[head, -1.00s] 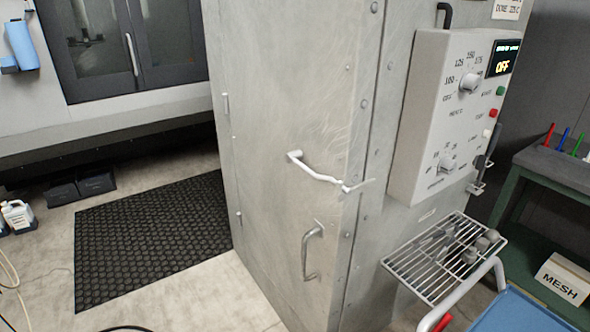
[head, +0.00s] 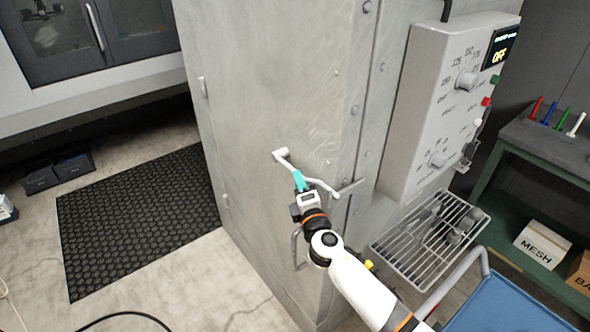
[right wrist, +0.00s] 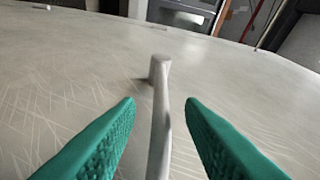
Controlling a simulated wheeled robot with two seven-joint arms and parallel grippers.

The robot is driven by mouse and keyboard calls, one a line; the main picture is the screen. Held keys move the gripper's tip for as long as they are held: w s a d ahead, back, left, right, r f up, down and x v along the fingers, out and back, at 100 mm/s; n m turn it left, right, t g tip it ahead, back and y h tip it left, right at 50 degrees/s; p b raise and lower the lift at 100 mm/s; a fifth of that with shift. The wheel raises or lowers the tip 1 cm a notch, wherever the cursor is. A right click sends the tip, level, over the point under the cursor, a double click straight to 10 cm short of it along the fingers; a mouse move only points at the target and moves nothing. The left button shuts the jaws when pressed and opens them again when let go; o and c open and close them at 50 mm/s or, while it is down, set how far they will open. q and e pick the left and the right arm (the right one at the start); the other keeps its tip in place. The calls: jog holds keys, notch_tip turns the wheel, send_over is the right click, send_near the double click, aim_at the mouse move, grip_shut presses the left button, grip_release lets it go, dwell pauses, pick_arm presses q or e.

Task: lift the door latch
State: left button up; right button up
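The door latch (head: 317,183) is a light grey bar on the front of the metal oven door (head: 270,100). It runs from a pivot at upper left down to a catch at the right edge. My right gripper (head: 299,181) is at the middle of the bar, with its teal fingertips over it. In the right wrist view, the latch bar (right wrist: 160,120) runs between the two open green fingers (right wrist: 160,112), with a gap on each side. My left gripper is not in view.
A control box (head: 440,110) reading OFF is on the right side of the oven. A wire shelf (head: 415,245) sticks out below it, near my right forearm. A green bench (head: 520,195) and a blue cart top (head: 510,300) are at right. A black mat (head: 135,215) lies on the floor at left.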

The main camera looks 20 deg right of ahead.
jog(key=shift+w+d+r, duration=0.1)
jog(key=shift+w+r, duration=0.05)
jog(key=shift+w, duration=2.15)
grip_shut()
